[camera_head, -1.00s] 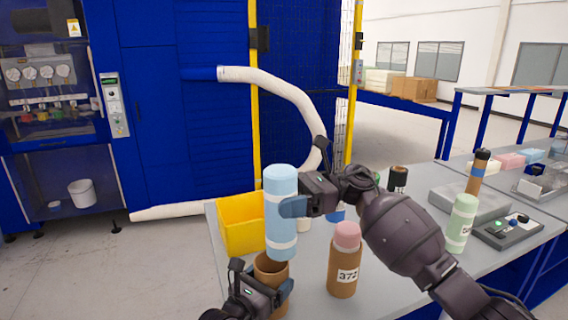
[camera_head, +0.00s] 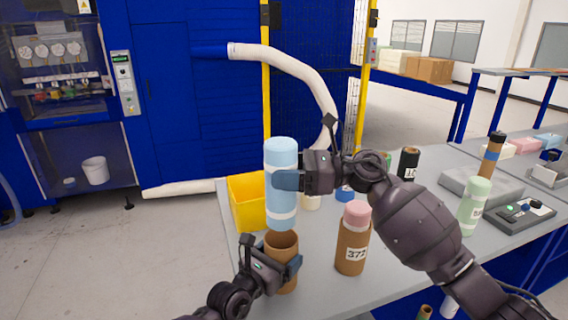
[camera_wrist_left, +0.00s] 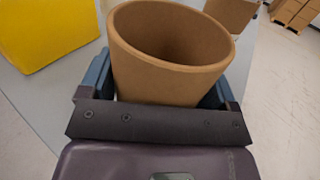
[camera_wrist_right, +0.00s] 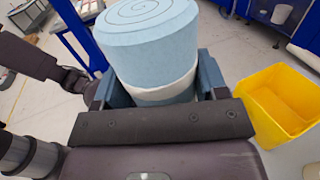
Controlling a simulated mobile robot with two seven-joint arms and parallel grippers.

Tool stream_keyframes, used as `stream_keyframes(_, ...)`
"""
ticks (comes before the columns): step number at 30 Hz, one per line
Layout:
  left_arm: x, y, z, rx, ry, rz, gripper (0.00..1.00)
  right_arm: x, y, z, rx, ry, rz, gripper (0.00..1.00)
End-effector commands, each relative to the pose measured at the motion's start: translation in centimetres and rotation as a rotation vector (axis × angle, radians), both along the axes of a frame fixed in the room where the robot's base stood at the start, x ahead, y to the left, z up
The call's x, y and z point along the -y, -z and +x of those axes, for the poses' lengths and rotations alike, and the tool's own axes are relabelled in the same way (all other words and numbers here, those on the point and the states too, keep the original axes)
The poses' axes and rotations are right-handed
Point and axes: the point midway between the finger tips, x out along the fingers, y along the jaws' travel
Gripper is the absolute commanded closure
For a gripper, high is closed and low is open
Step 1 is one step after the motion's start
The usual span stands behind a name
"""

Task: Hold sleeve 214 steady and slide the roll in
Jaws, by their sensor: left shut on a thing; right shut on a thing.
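A brown open-topped sleeve (camera_head: 284,246) stands upright near the table's front left edge; its label is not visible. My left gripper (camera_head: 284,268) is shut around its side. In the left wrist view the sleeve's mouth (camera_wrist_left: 172,38) is open and I see no roll inside. My right gripper (camera_head: 290,180) is shut on the light blue foam roll (camera_head: 281,152), which has white bands and is upright. The roll's lower end shows just at the sleeve's rim in the head view, nearly in line with it. The right wrist view shows the roll's spiral top (camera_wrist_right: 146,16).
A yellow bin (camera_head: 247,208) stands just behind and left. A brown sleeve labelled 372 with a pink roll (camera_head: 353,240) stands close on the right. A green roll (camera_head: 474,200), a control box (camera_head: 521,214) and other tubes are farther right.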

Motion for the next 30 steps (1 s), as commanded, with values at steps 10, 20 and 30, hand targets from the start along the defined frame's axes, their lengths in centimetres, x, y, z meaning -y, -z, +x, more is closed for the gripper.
stream_keyframes(10,0.0,0.0,0.0,-0.001,0.000,0.001,0.42,0.0,2.0,0.0,-0.001,-0.001,0.000,0.80)
stream_keyframes(20,0.0,0.0,0.0,-0.001,0.000,0.001,0.42,0.0,2.1,0.0,0.000,-0.001,0.000,0.80)
stream_keyframes(30,0.0,0.0,0.0,-0.001,0.000,0.001,0.42,0.0,2.8,0.0,-0.001,0.000,0.000,0.80)
